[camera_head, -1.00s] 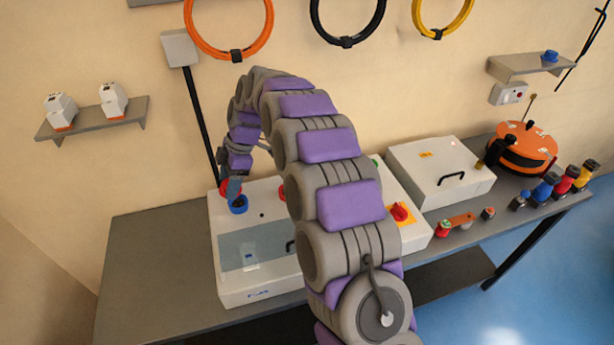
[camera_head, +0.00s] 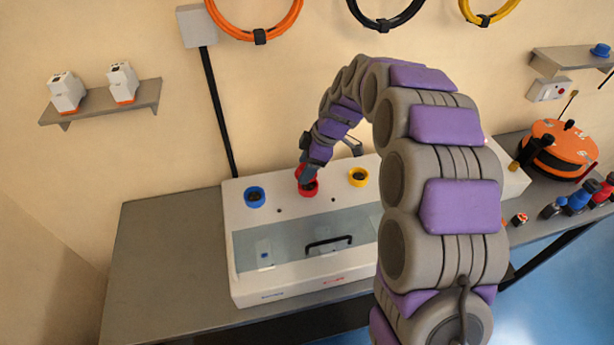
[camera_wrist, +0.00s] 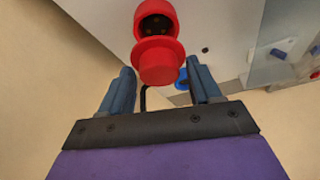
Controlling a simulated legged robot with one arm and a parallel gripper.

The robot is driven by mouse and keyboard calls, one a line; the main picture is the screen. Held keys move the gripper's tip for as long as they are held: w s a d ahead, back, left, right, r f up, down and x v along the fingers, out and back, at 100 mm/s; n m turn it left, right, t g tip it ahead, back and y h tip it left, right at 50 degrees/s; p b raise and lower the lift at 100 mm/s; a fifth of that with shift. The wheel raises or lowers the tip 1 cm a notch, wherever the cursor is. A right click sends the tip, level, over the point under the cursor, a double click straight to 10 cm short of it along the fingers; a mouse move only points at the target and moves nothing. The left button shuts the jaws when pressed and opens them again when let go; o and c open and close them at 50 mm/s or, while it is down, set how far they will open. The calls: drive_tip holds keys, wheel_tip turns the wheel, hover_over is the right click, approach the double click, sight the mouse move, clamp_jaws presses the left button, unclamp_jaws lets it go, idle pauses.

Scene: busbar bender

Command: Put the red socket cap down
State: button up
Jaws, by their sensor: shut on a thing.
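The red socket cap (camera_wrist: 160,62) sits between the fingertips of my gripper (camera_wrist: 161,70) in the wrist view. My gripper is shut on it. The red socket (camera_wrist: 157,22) lies just beyond the cap, with its dark pin holes showing. The cap overlaps the socket's near rim in this view; I cannot tell whether they touch. In the head view my gripper (camera_head: 305,175) is at the red socket (camera_head: 310,190) on top of the white cabinet (camera_head: 236,222). The gripper partly hides the cap and socket there.
A blue socket (camera_head: 254,197) is left of the red one and a yellow socket (camera_head: 358,177) is right of it. A clear lid with a black handle (camera_head: 328,244) is in front. The grey table (camera_head: 160,265) is bare left of the cabinet.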

drive_tip(key=f, duration=0.2)
drive_tip(key=d+f, duration=0.1)
drive_tip(key=shift+f+b, duration=0.35)
drive_tip(key=shift+b, duration=0.05)
drive_tip(key=shift+a+r, duration=0.1)
drive_tip(key=shift+a, duration=0.05)
drive_tip(key=shift+s+a, duration=0.1)
drive_tip(key=o, duration=0.9)
drive_tip(key=shift+a, duration=0.15)
drive_tip(key=shift+c, duration=0.2)
drive_tip(key=shift+o, duration=1.4)
drive_tip(key=shift+d, duration=0.2)
